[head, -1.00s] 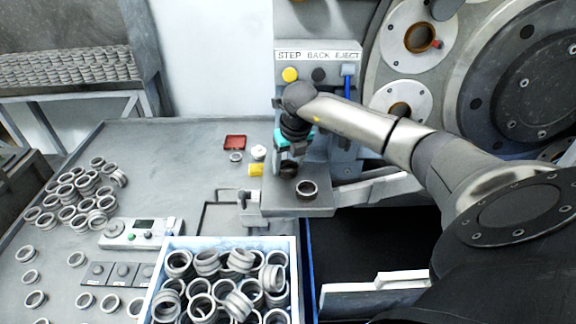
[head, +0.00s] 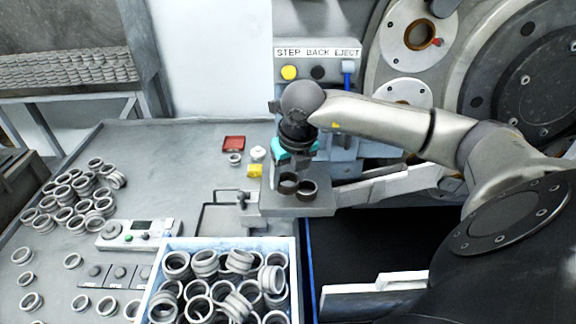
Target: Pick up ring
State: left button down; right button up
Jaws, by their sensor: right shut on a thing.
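My right gripper (head: 291,172) points down over the small grey platform (head: 296,205) in front of the machine. It is shut on a dark ring (head: 288,184), which shows just below its fingers. The fingertips are small and partly hidden, and I cannot tell whether this ring touches the platform. A second ring (head: 307,190) sits on the platform just to the right, very close to the held ring. My left gripper is not in view.
A blue-and-white bin (head: 294,247) full of rings stands at the front. Several loose rings lie on the table at left, near a control box (head: 137,236). A button panel (head: 318,75) rises behind my gripper.

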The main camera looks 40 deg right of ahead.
jog(key=s+a+b, duration=0.2)
jog(key=s+a, duration=0.4)
jog(key=s, duration=0.1)
jog(key=a+m+g+b, duration=0.2)
jog(key=a+m, duration=0.4)
jog(key=m, duration=1)
jog(key=a+f+m+g+y+b, duration=0.1)
jog(key=a+m+g+b, duration=0.2)
jog(key=m, duration=1.3)
jog(key=a+g, duration=0.1)
jog(key=a, duration=0.2)
jog(key=shift+w+a+f+b, duration=0.15)
jog(key=shift+w+a+b, duration=0.15)
jog(key=shift+w+a, duration=0.1)
